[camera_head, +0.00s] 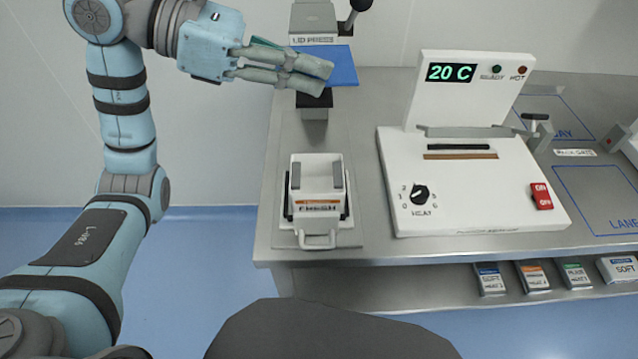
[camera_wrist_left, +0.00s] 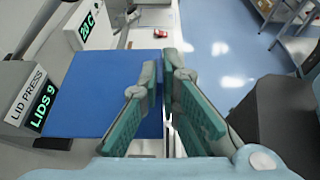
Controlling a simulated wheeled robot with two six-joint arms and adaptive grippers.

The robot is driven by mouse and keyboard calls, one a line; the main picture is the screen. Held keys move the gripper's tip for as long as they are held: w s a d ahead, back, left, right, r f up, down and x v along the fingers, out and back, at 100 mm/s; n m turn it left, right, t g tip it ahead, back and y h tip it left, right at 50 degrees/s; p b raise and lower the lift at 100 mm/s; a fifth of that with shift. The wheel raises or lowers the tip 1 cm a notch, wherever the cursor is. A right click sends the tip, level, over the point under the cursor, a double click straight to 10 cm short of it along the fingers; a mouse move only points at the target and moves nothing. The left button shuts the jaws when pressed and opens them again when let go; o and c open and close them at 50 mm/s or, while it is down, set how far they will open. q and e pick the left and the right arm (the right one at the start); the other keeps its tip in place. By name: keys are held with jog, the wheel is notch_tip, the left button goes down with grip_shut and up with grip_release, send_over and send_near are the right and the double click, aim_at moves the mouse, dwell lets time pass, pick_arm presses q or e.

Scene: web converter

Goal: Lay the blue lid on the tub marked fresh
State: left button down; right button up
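The blue lid (camera_head: 345,66) is a flat square sheet at the lid press (camera_head: 313,28); it also shows broad-side in the left wrist view (camera_wrist_left: 90,85). My left gripper (camera_head: 326,78) comes in from the left, its fingers overlapping the lid in both views. In the left wrist view the fingers (camera_wrist_left: 165,72) have a narrow gap with blue and pale background between them; I see no clear pinch on the lid. The white tub marked FRESH (camera_head: 318,192) stands upright on the counter below, open at the top, with a front handle. My right gripper is out of view.
A white sealing machine (camera_head: 480,185) reading 20 C stands on the steel counter (camera_head: 262,225), right of the tub. Blue-outlined lanes (camera_head: 600,195) lie farther right. Small boxes (camera_head: 535,277) sit on the lower shelf. The press display (camera_wrist_left: 45,105) reads LIDS 9.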

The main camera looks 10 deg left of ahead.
pick_arm(q)
jog(key=s, duration=0.1)
jog(key=b, duration=0.3)
send_over(310, 195)
notch_tip(310, 195, down, 18)
jog(key=shift+f, duration=0.1)
jog(key=shift+f+b, duration=0.65)
jog(key=shift+b, duration=0.15)
jog(key=c, duration=1.8)
grip_release()
jog(key=shift+r, duration=0.1)
